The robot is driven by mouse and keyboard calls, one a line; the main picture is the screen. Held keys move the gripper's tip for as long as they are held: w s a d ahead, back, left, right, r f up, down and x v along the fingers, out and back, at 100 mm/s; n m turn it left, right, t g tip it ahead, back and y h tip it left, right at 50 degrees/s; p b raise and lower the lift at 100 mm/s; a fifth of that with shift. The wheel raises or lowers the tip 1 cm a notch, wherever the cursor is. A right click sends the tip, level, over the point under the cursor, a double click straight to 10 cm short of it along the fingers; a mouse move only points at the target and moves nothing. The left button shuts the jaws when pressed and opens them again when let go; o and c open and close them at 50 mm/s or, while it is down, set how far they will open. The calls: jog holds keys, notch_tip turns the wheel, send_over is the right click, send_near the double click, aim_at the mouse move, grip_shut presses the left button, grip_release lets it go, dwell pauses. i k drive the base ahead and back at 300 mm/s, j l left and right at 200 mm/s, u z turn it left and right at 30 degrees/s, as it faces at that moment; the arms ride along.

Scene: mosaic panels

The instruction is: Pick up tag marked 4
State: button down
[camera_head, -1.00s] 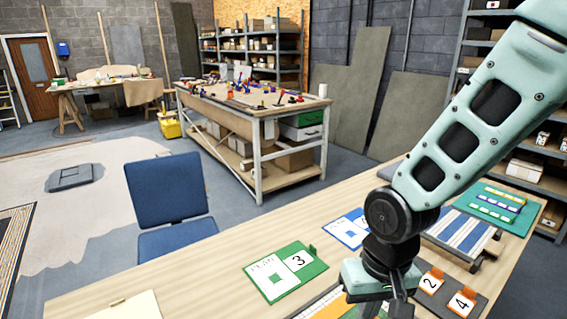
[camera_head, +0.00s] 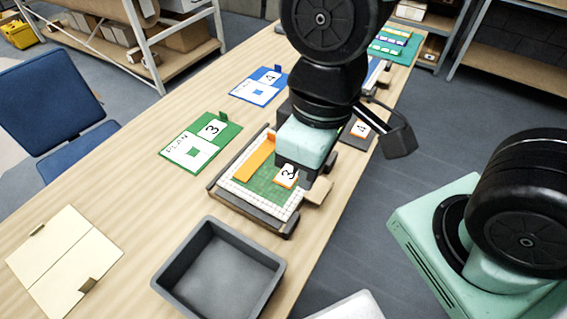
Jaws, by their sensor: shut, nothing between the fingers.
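The orange tag marked 4 (camera_head: 361,129) lies on a dark holder (camera_head: 352,140) near the right edge of the table, partly behind my arm. My gripper (camera_head: 306,178) is shut and empty. It points down over the mosaic panel, left of and nearer than the tag marked 4, and apart from it. An orange tag marked 3 (camera_head: 286,175) lies on the panel beside my fingertips and is partly covered by them. I cannot tell whether the fingers touch it. The tag marked 2 is not visible now.
The mosaic panel (camera_head: 246,187) has an orange strip and green area on a white grid. A green plan card (camera_head: 191,148), a blue plan card marked 4 (camera_head: 251,92) and an open cream folder (camera_head: 60,262) lie left. An empty grey tray (camera_head: 215,275) stands in front.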

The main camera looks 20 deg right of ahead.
aim_at(360, 129)
jog(key=l, duration=1.75)
